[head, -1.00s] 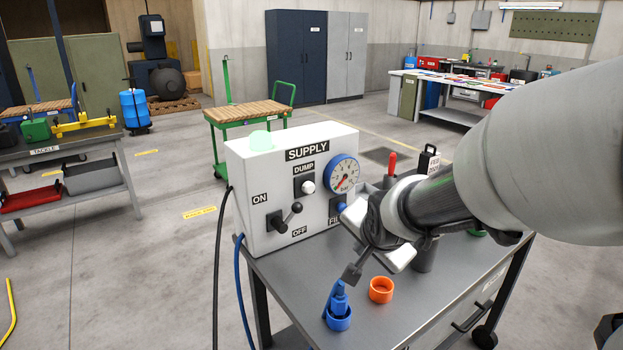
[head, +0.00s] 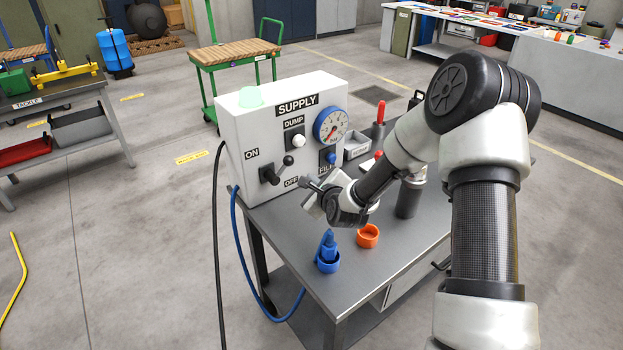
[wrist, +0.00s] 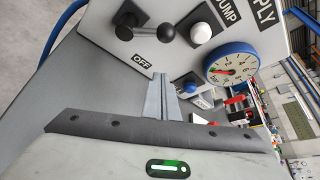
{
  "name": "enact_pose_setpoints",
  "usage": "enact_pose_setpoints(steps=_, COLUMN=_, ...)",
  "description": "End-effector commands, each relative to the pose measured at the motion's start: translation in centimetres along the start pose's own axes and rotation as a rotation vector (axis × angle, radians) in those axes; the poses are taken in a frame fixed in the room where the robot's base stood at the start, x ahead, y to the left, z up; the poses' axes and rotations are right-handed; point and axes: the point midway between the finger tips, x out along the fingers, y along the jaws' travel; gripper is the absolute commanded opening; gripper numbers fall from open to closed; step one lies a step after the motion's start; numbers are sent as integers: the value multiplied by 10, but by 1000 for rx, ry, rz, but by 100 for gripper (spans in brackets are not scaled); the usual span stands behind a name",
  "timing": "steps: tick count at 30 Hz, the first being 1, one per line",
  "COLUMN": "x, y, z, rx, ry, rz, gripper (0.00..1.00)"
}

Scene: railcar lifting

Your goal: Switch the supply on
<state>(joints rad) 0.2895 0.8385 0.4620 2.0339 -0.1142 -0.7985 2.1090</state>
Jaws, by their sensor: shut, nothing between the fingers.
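The white supply box (head: 236,140) stands on a grey cart and is labelled SUPPLY. Its black lever (head: 271,174) has a round knob (head: 288,160) and sits between the ON label at upper left and the OFF label below right. The lever's arm points to the right and slightly up in the head view. It also shows in the wrist view (wrist: 145,32), with the OFF label just below the knob. My gripper (head: 311,183) is shut and empty, in front of the panel's lower right part, apart from the lever. In the wrist view its fingers (wrist: 161,97) point toward the panel.
A white DUMP button (head: 298,141), a round gauge (head: 331,125) and a blue knob (head: 331,158) are on the same panel. A blue hose (head: 239,240) hangs at the left.

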Motion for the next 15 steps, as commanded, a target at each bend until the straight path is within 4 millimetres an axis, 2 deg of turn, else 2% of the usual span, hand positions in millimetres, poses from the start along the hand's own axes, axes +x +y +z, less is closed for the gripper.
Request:
enact_pose_setpoints(steps=3, x=28, y=1, z=1, rx=-2, ry=-1, rz=1, gripper=0)
enact_pose_setpoints(steps=9, x=65, y=0, z=5, rx=-5, ry=-2, rz=1, gripper=0)
enact_pose_setpoints(steps=12, x=55, y=-1, z=23, rx=-7, ry=-3, rz=2, gripper=0)
enact_pose_setpoints(steps=15, x=52, y=-1, z=32, rx=-5, ry=-1, rz=1, gripper=0)
